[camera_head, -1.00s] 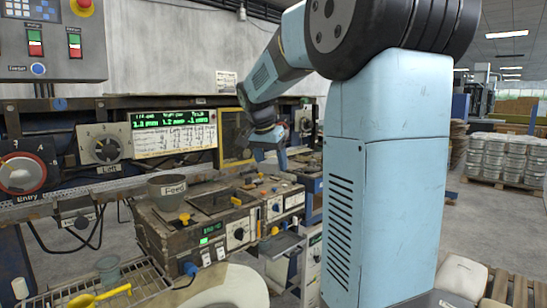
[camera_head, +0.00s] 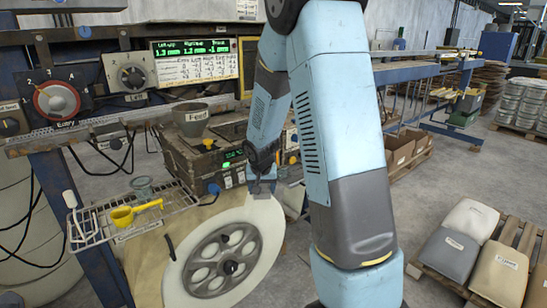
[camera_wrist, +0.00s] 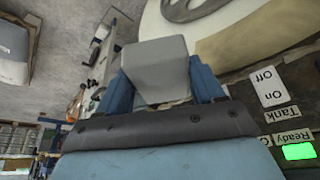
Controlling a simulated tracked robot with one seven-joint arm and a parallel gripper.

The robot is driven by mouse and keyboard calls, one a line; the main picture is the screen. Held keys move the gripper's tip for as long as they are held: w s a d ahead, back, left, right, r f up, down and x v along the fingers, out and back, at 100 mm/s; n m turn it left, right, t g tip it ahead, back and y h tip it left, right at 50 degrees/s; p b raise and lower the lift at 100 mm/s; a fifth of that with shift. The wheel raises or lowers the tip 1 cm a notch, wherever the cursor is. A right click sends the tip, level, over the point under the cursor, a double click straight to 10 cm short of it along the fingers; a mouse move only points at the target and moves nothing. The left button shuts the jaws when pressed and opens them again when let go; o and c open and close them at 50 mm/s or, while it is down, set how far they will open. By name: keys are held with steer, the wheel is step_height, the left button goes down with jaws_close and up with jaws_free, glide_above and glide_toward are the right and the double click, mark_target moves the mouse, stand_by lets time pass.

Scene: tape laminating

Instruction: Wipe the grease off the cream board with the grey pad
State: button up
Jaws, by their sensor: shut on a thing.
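My gripper (camera_head: 262,186) hangs at the end of the blue arm, by the upper right edge of a big cream disc. In the wrist view its two blue fingers are shut on the grey pad (camera_wrist: 155,68), a smooth grey block. The pad's lower face is hidden. No board is clearly marked as the cream one; a tan, flat panel (camera_head: 143,268) shows behind and left of the disc. I cannot make out any grease.
The cream disc (camera_head: 263,215) has a grey spoked hub. A wire rack (camera_head: 95,222) holds a yellow scoop (camera_head: 130,213). A "Feed" cup (camera_head: 190,120) stands on the control box. A pallet with sacks (camera_head: 468,222) lies right. Open floor (camera_head: 420,210) lies between.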

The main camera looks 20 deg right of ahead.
steer(key=a+f+n, duration=0.2)
steer(key=a+f, duration=0.1)
steer(key=f, duration=0.5)
steer(key=w+a+f+n+y, duration=0.1)
steer(key=a+f+n, duration=0.1)
steer(key=f, duration=0.7)
steer(key=shift+w+a+f+y, duration=0.2)
steer(key=shift+a+f+y, duration=0.1)
steer(key=shift+a, duration=0.1)
steer(key=shift+s, duration=0.1)
